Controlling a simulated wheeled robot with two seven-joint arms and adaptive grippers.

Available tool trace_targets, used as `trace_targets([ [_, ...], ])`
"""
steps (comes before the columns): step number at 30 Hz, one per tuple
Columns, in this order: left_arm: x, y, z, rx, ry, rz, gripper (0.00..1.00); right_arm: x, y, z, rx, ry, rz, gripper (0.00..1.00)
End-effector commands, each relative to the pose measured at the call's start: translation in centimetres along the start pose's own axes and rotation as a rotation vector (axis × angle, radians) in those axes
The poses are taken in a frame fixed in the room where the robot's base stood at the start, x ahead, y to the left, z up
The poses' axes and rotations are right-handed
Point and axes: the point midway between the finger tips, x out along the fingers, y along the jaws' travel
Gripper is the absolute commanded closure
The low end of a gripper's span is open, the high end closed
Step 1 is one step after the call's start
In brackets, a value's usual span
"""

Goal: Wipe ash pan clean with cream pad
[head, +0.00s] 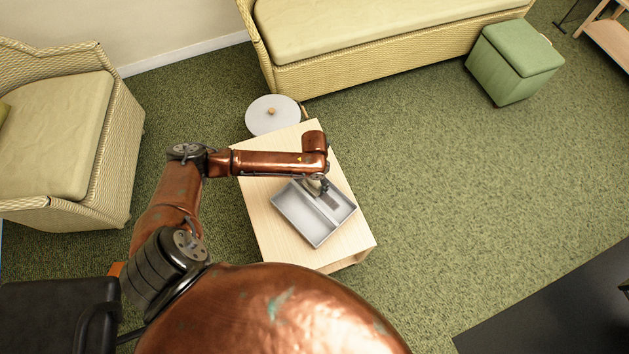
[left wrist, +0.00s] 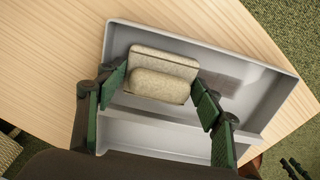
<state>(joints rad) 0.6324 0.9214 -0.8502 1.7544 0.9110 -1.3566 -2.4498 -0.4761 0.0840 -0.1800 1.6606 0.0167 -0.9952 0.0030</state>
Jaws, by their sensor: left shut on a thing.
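The grey ash pan (head: 296,222) lies on the pale wooden table, with a divider splitting it into two compartments; it also shows in the left wrist view (left wrist: 184,142). The cream pad (left wrist: 176,62), a flat block with a raised grip, is in the larger compartment in the left wrist view. My left gripper (left wrist: 160,90) is shut on the pad's grip, with one green finger on each side. In the head view the left gripper (head: 320,188) is over the pan, and the pad cannot be made out there. A darker grey smudge (left wrist: 222,84) shows on the pan floor right of the pad. Whether the pad touches the floor is unclear.
The table (head: 262,215) is bare around the pan. A round grey lid-like disc (head: 262,122) with a knob is behind the table. A wicker sofa (head: 370,62), an armchair (head: 70,135) and a green ottoman (head: 513,65) stand around.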

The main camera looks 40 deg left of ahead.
Motion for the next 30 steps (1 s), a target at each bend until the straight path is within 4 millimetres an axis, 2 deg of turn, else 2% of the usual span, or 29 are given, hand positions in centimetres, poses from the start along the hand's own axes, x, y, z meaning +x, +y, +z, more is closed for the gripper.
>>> trace_targets([
  [25, 1.1, 0.0, 0.0, 0.000, 0.000, 0.000, 0.58, 0.4, 0.0, 0.1, 0.000, -0.003, -0.001, 0.74],
  [30, 0.9, -0.6, 0.0, 0.000, -0.001, -0.001, 0.58, 0.1, 0.0, 0.0, 0.000, 0.000, 0.000, 0.74],
])
